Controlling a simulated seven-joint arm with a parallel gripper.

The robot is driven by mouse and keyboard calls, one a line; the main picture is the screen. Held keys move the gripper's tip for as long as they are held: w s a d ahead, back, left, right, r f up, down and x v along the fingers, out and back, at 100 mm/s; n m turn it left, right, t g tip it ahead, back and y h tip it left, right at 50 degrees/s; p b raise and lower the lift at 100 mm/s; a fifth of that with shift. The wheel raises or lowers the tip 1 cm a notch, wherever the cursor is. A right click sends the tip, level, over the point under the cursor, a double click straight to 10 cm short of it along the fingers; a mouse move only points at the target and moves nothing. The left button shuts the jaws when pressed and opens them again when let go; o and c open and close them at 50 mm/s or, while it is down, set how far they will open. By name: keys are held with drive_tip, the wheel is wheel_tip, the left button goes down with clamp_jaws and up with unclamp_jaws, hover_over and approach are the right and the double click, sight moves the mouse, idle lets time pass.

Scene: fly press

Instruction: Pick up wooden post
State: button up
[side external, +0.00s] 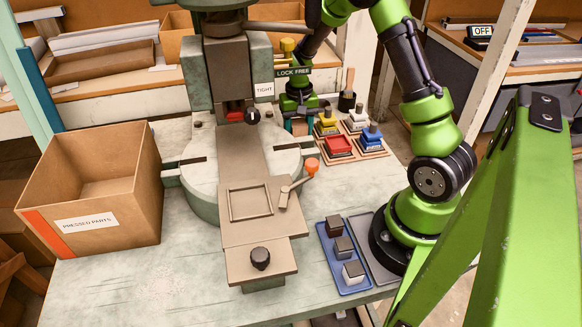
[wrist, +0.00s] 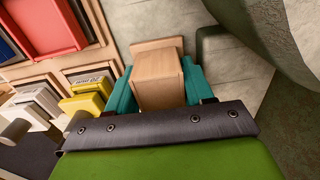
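The wooden post (wrist: 158,82) is a light-brown block with a broader end beyond it. It sits between the two teal fingers of my gripper (wrist: 160,88) in the wrist view, with a finger against each side and no clear gap. In the side external view my gripper (side external: 300,124) is low behind the press's round base, beside the stamps. The post is small and largely hidden by the fingers there. I cannot tell whether the post touches the table.
The fly press (side external: 215,75) stands close to the left of my gripper. Stamps, including a red one (side external: 339,147) and a blue one (side external: 371,136), stand to the right. A cardboard box (side external: 90,190) is far left. Metal blocks on a blue tray (side external: 328,252) are in front.

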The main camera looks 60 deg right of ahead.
drive_tip(key=shift+c, duration=1.1)
drive_tip(key=shift+r, duration=0.15)
